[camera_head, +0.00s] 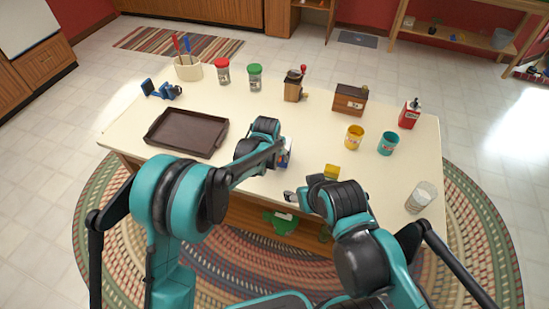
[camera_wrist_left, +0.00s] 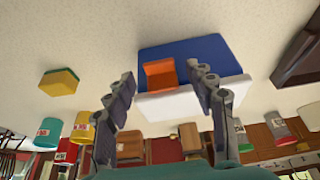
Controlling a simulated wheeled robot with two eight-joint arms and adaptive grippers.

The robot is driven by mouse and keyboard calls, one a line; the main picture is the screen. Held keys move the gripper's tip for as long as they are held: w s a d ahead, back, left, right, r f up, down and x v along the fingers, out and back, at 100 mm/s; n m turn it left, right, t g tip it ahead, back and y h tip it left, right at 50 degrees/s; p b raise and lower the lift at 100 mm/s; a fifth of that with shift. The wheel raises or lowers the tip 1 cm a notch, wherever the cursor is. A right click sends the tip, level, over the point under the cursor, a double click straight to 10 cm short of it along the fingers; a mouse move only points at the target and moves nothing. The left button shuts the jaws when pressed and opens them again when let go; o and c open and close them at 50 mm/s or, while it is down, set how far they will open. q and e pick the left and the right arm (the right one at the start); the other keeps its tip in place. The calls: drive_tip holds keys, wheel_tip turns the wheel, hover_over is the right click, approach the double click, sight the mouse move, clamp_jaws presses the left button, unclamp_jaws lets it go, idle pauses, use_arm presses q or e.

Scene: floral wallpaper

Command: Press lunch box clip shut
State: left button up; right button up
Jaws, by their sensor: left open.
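The lunch box has a blue part (camera_wrist_left: 190,53) and a white part (camera_wrist_left: 184,101), with an orange clip (camera_wrist_left: 160,74) on its near side in the left wrist view. In the head view a small piece of the lunch box (camera_head: 288,147) shows beside my left forearm; the rest is hidden. My left gripper (camera_wrist_left: 163,80) is open, its two fingers apart on either side of the clip. I cannot tell whether they touch the box. My right gripper (camera_head: 290,195) is at the table's front edge, right of the lunch box; its fingers are too small to read.
A yellow sponge (camera_head: 331,172) lies right of the lunch box. A dark tray (camera_head: 187,132) lies to the left. A yellow cup (camera_head: 354,137), a teal cup (camera_head: 388,143) and a glass (camera_head: 421,197) stand to the right. Jars and a grinder (camera_head: 293,86) stand behind.

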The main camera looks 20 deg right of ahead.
use_arm(q)
drive_tip(key=shift+w+d+f, duration=0.1)
drive_tip(key=shift+w+f, duration=0.1)
drive_tip(key=shift+f, duration=0.3)
drive_tip(key=c, duration=1.2)
drive_tip(key=shift+o, duration=0.2)
drive_tip(key=shift+f+t+b, duration=0.15)
drive_tip(key=shift+t+b, duration=0.15)
drive_tip(key=shift+b, duration=0.1)
drive_tip(key=o, duration=1.2)
drive_tip(key=shift+c, duration=0.2)
